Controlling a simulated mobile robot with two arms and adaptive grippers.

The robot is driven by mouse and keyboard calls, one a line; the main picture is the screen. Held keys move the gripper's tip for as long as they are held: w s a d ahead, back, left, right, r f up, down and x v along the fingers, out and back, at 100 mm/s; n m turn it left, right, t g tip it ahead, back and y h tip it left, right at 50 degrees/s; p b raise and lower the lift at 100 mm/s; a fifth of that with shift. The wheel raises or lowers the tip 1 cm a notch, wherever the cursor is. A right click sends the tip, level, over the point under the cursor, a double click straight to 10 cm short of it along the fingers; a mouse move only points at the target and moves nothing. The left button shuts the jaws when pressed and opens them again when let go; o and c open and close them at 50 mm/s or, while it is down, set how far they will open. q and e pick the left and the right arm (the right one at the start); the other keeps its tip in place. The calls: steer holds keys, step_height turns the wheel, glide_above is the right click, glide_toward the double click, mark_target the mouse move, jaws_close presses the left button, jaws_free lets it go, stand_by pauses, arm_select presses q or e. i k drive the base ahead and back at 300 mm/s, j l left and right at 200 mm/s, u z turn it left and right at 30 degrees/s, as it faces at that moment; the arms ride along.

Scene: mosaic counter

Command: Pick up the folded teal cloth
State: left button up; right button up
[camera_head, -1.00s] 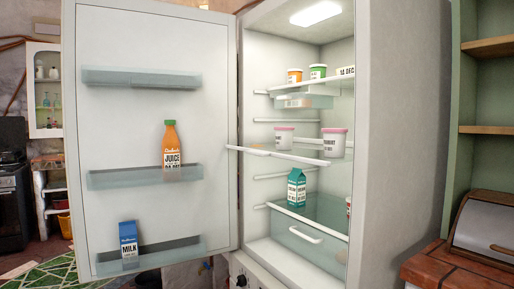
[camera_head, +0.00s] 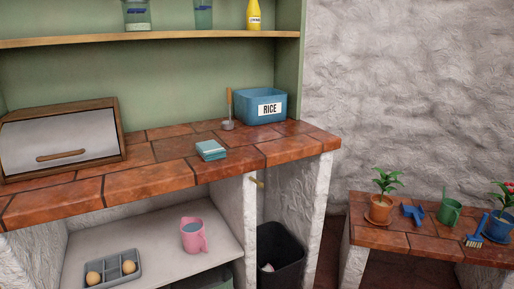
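The folded teal cloth (camera_head: 211,150) lies flat on the red tiled counter (camera_head: 165,177), near its front edge. It is a small, thick, square stack. Nothing covers it. Neither of my grippers shows in the head view.
A bread box (camera_head: 62,140) stands on the counter at left. Behind the cloth are a wooden-handled tool (camera_head: 229,110) and a blue RICE bin (camera_head: 260,105). A pink pitcher (camera_head: 193,236) and a grey tray (camera_head: 112,271) sit on the lower shelf. A dark bin (camera_head: 281,258) stands beneath the counter.

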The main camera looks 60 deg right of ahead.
mark_target(210, 150)
steer(key=z, duration=1.4)
